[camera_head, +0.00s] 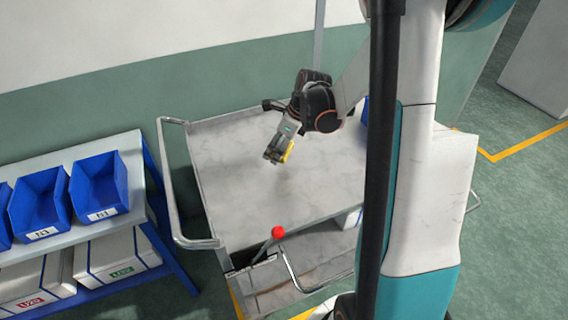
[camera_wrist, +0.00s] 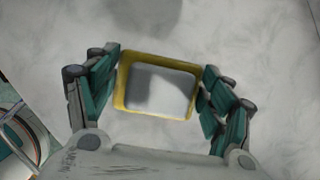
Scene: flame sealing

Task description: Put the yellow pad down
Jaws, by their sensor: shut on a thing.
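The yellow pad (camera_wrist: 124,97) is between the two fingers of my gripper (camera_wrist: 160,88) in the wrist view. It has a yellow rim and a grey-white inner face. The fingers press on its left and right sides. In the head view my gripper (camera_head: 278,150) points down over the cart top (camera_head: 230,190), with a bit of the yellow pad (camera_head: 288,151) showing at its right side. A soft shadow lies on the surface below it, so the pad looks held above the cart top. The exact height cannot be told.
The grey cart top is bare around the gripper. The cart has metal handles (camera_head: 170,190) and a red knob (camera_head: 278,232) at its front. Blue bins (camera_head: 100,187) stand on a shelf at the left. My arm hides the cart's right part.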

